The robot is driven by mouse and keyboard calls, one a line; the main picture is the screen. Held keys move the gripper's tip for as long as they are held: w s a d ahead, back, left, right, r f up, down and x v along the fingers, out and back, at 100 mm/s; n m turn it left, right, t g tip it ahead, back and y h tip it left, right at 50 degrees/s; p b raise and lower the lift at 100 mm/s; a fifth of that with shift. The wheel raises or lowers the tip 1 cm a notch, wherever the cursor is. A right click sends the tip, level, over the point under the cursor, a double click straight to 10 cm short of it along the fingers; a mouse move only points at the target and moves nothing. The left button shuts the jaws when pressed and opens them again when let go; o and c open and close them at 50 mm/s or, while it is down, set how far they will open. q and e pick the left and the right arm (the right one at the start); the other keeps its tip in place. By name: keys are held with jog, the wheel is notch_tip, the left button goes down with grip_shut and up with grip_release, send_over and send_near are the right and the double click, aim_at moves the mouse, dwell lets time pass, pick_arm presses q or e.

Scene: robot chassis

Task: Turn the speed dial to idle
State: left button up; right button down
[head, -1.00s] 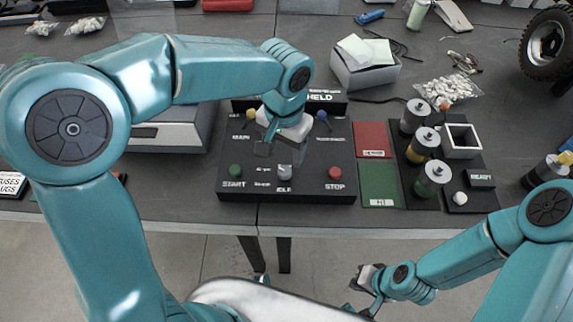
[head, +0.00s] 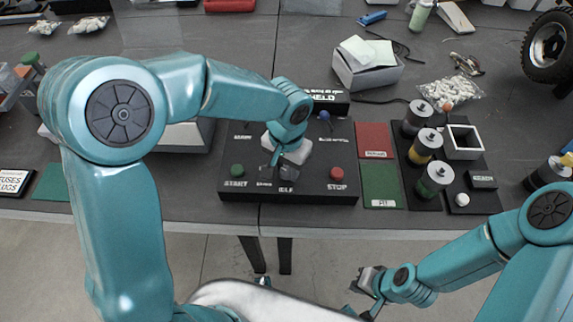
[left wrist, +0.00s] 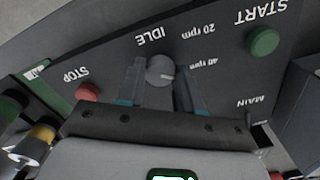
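The grey round speed dial (left wrist: 160,71) sits on the black control panel (head: 310,190). In the left wrist view its white mark points right, towards the 40 rpm label (left wrist: 199,64). The IDLE label (left wrist: 154,38) is above the dial there, and the 20 rpm label (left wrist: 196,35) lies between them. My left gripper (left wrist: 160,88) is open, with one finger on each side of the dial; I cannot tell whether they touch it. In the head view this gripper (head: 283,167) largely hides the dial. My right gripper (head: 361,300) is open and empty, low in front of the bench.
The green START button (head: 237,170) and red STOP button (head: 337,173) flank the dial. A blue-topped lever (head: 324,116) stands behind. Red (head: 374,139) and green (head: 379,184) mats and several capped cylinders (head: 426,145) are to the right.

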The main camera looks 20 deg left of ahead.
pick_arm(q)
jog(key=shift+f+n+b, duration=0.1)
jog(key=shift+n+b, duration=0.9)
jog(key=shift+n, duration=0.2)
jog(key=n+b, duration=0.1)
jog(key=n, duration=0.1)
jog(key=shift+n+b, duration=0.3)
jog(key=shift+n, duration=0.1)
jog(key=n+b, duration=0.1)
jog(key=n, duration=0.2)
jog(key=shift+b, duration=0.3)
jog(key=n+b, duration=0.1)
jog(key=n, duration=0.4)
jog(key=shift+b, duration=0.3)
jog(key=n+b, duration=0.1)
jog(key=n, duration=0.4)
jog(key=shift+w, duration=0.1)
jog(key=n, duration=0.1)
jog(key=n+b, duration=0.1)
jog(key=n, duration=0.3)
jog(key=shift+r, duration=0.25)
jog(key=shift+n+b, duration=0.3)
jog(key=shift+n, duration=0.2)
jog(key=o, duration=1)
